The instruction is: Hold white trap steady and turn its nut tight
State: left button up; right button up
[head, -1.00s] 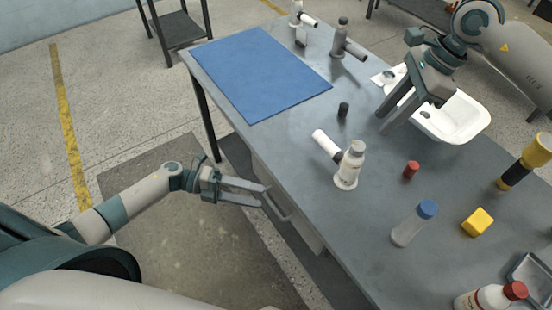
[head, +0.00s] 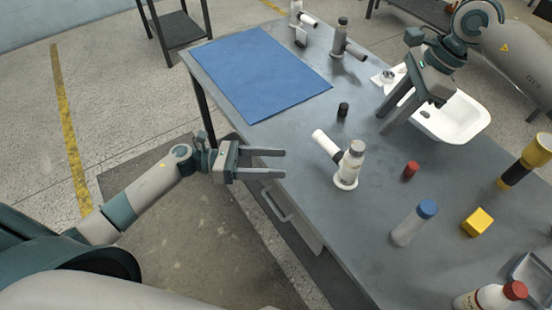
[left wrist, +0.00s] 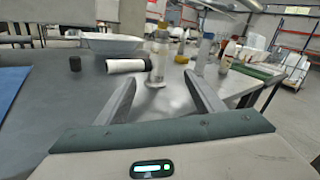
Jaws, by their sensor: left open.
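The white trap (head: 346,170) stands upright on the table, with a grey cap-like nut (head: 357,147) on top and a white side pipe pointing up-left in the head view. My left gripper (head: 283,163) is open and empty at the table's near edge, left of the trap and apart from it. In the left wrist view the trap (left wrist: 158,62) stands ahead, beyond the open fingers, with its pipe to the left. My right gripper (head: 381,123) looks open and empty, its fingers pointing down-left beside the white basin.
Near the trap are a black cap (head: 343,110), a red cap (head: 411,169), a blue-capped bottle (head: 407,228) and a yellow block (head: 478,221). The white basin (head: 465,122) lies under my right arm. Other traps (head: 341,45) stand behind. The blue mat (head: 260,72) is clear.

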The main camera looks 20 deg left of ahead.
aim_at(343, 161)
pick_arm(q)
jog(key=m, duration=0.1)
jog(key=r+m, duration=0.1)
jog(key=m, duration=0.1)
jog(key=shift+w+d, duration=0.1)
jog(key=shift+d, duration=0.3)
jog(key=shift+d, duration=0.1)
jog(key=x, duration=1.7)
jog(key=shift+w, duration=0.25)
